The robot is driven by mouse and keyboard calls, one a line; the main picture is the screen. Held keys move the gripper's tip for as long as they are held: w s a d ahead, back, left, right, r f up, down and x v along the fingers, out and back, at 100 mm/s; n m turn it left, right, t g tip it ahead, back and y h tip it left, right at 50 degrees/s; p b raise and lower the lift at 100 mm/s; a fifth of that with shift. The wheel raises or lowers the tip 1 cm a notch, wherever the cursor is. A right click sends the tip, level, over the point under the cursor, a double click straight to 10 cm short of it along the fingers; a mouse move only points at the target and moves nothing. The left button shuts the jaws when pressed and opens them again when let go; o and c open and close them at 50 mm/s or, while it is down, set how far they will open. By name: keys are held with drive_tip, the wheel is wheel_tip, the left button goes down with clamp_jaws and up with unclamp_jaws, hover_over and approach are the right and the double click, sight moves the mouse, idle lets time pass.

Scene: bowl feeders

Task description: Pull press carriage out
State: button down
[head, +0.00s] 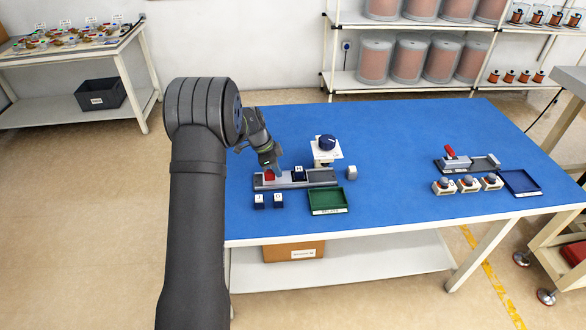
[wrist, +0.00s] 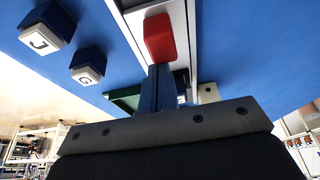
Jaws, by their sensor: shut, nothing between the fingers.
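The press carriage's rail (head: 325,178) is a grey track on the blue table, with a red handle (head: 269,175) at its left end. A dark block with a white lettered top (head: 299,173) sits on the rail right of the handle. The press (head: 327,144), a white plate with a blue knob, stands behind it. My gripper (head: 276,170) is shut and empty, down at the rail just beside the red handle. In the wrist view the shut fingers (wrist: 158,72) meet the near end of the red handle (wrist: 159,38); I cannot tell if they touch it.
Two lettered blocks, J (wrist: 46,36) and G (wrist: 88,66), stand in front of the rail. A green tray (head: 328,210) lies front right of it, and a small grey-white piece (head: 351,172) at its right end. Another fixture (head: 470,162) with several buttons and a blue tray (head: 520,183) are farther right.

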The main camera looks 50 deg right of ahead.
drive_tip(key=shift+w+a, duration=0.75)
drive_tip(key=shift+w, duration=0.05)
drive_tip(key=shift+a, duration=0.1)
drive_tip(key=v, duration=0.9)
drive_tip(key=shift+r, duration=0.5)
drive_tip(key=shift+s, duration=0.1)
drive_tip(key=shift+x, duration=4.45)
